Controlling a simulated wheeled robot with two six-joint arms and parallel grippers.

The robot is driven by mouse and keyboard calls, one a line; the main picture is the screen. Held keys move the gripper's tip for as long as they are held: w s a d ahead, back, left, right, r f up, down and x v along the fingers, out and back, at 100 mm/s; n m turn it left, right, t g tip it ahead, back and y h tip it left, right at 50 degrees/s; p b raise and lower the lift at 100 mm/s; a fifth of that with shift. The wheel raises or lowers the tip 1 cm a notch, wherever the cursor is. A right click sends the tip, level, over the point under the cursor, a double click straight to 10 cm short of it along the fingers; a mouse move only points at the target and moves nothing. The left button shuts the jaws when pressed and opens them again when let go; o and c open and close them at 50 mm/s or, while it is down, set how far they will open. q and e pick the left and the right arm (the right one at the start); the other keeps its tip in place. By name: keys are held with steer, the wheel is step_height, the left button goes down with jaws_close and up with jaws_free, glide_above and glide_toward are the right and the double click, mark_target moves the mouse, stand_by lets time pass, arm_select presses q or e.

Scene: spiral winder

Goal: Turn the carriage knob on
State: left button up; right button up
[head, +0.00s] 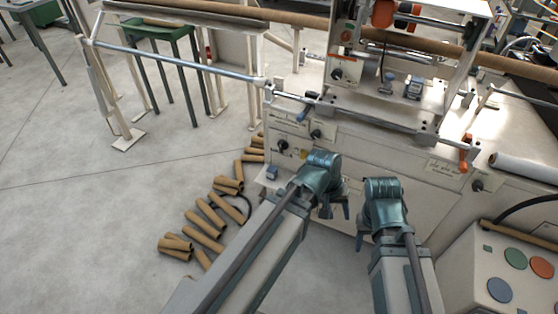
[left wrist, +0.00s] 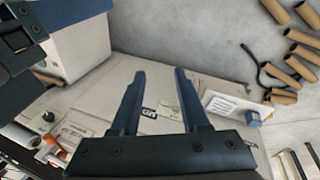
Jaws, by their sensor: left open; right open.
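A black rotary knob (head: 338,74) sits on the white face of the carriage (head: 350,55), the upper unit of the winder. Which way it points is too small to tell. My left gripper (head: 334,212) is low in front of the machine's front panel, well below the carriage knob. Its two fingers (left wrist: 160,73) are apart and empty in the left wrist view. My right gripper (head: 364,238) is beside it to the right, also low and away from the knob, its fingers partly hidden.
Other black knobs (head: 283,146) sit on the machine's lower front panel (head: 380,170). A rail with an orange-handled clamp (head: 466,150) crosses above it. Cardboard tubes (head: 205,215) lie on the floor at left. A button box (head: 500,265) stands at lower right.

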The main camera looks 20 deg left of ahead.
arm_select(q)
steer(key=w+a+f+n+t+h+b, duration=0.3)
steer(key=w+f+n+t+h+b, duration=0.1)
steer(key=w+f+n+b, duration=0.6)
steer(key=n+t+y+b, duration=0.6)
steer(key=n+t+b, duration=0.6)
steer(key=n+b, duration=1.15)
glide_toward(282, 146)
steer(key=w, duration=0.8)
jaws_close()
